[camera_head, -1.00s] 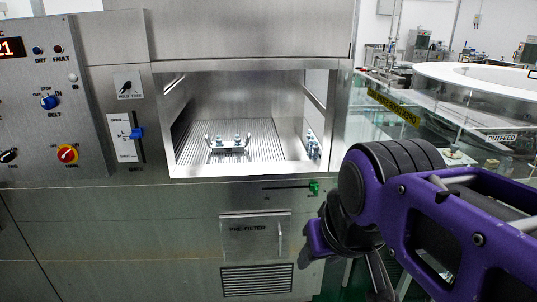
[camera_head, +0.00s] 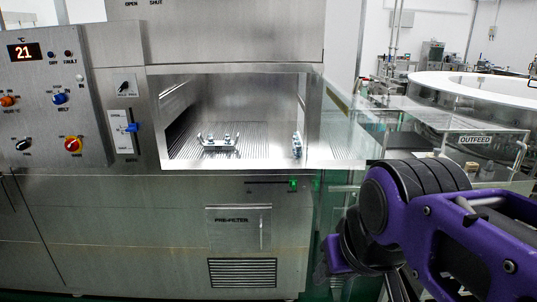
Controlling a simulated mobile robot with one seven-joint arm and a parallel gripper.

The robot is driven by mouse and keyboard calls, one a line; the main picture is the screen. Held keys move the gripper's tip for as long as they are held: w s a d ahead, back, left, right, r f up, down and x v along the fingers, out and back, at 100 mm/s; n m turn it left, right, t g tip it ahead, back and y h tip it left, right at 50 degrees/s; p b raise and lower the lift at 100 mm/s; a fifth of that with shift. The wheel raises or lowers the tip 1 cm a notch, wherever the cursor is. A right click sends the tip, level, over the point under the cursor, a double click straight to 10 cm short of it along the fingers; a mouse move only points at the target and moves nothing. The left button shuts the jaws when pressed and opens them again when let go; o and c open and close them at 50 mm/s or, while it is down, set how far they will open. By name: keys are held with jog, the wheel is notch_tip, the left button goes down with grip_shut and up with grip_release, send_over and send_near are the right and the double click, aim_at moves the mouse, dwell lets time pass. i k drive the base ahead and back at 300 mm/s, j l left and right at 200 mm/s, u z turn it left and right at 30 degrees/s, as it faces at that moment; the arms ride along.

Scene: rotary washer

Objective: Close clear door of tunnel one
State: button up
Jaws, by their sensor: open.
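The tunnel opening (camera_head: 235,68) is a steel-framed chamber in the front of the machine, and its front is uncovered. A clear panel (camera_head: 340,120), which looks like the door, stands out from the right side of the opening. Its clear surface makes its exact angle hard to tell. My gripper (camera_head: 366,272) is at the lower right, below and to the right of the opening and below the clear panel. It is open, with nothing seen between its fingers. My purple arm hides part of it, and I cannot tell whether it touches the panel.
Inside the chamber, a metal fixture (camera_head: 218,142) sits on the ribbed belt. A green-ended slider (camera_head: 292,184) is below the opening. The control panel (camera_head: 50,100) is at the left. A clear-sided outfeed section (camera_head: 480,140) and round white table (camera_head: 480,85) are at the right.

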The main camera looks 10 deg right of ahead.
aim_at(315, 169)
jog(key=i+l, duration=0.1)
jog(key=l, duration=0.7)
jog(key=i+l+u, duration=0.45)
jog(key=l, duration=0.25)
jog(key=i, duration=0.1)
